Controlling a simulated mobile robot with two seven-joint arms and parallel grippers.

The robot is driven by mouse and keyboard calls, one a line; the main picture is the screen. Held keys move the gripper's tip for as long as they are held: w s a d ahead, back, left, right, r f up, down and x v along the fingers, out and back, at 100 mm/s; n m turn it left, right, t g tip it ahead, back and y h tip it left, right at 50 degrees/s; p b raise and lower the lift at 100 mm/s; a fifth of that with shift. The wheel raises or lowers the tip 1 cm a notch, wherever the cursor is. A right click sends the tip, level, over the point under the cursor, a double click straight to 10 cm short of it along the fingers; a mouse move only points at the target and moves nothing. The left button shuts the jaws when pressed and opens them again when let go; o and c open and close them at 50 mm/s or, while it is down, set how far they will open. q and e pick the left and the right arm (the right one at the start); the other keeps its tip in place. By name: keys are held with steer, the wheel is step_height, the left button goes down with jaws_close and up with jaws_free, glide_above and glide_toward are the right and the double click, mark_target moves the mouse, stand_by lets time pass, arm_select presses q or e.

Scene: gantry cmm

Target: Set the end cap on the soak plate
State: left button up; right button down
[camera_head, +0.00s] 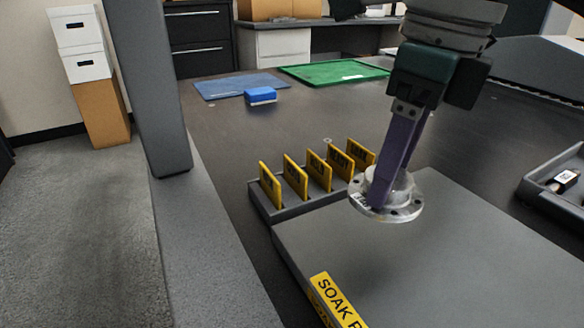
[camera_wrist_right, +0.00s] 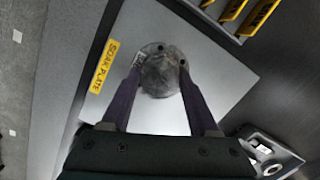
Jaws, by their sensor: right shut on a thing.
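The end cap (camera_head: 404,205) is a pale metal flange with bolt holes and a raised hub. My right gripper (camera_head: 385,190) is shut on its hub, one finger on each side. The cap also shows between the fingers in the right wrist view (camera_wrist_right: 158,75). The soak plate (camera_head: 420,270) is a flat grey slab with a yellow label (camera_head: 335,300). The cap is over the plate's far part; whether it touches the surface I cannot tell. My left gripper is not in view.
A rack (camera_head: 300,208) with several yellow tags stands along the plate's far edge. A dark tray (camera_head: 545,190) with small parts is at the right. A blue mat (camera_head: 225,87), blue block (camera_head: 260,96) and green mat (camera_head: 320,75) lie farther back. Most of the plate is bare.

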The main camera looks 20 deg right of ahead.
mark_target(404, 181)
steer(key=shift+f+b, duration=0.65)
steer(key=shift+f, duration=2.55)
steer(key=shift+w+f, duration=0.1)
steer(key=shift+c, duration=0.7)
jaws_free()
steer(key=shift+r, duration=0.35)
steer(key=r+p, duration=0.1)
steer(key=r, duration=0.2)
steer(key=s+r+p, duration=0.1)
steer(key=r, duration=0.3)
steer(key=r+p, duration=0.1)
steer(key=r, duration=0.3)
steer(key=shift+s+d+r, duration=0.15)
steer(key=shift+d+r, duration=0.1)
steer(key=shift+d, duration=0.1)
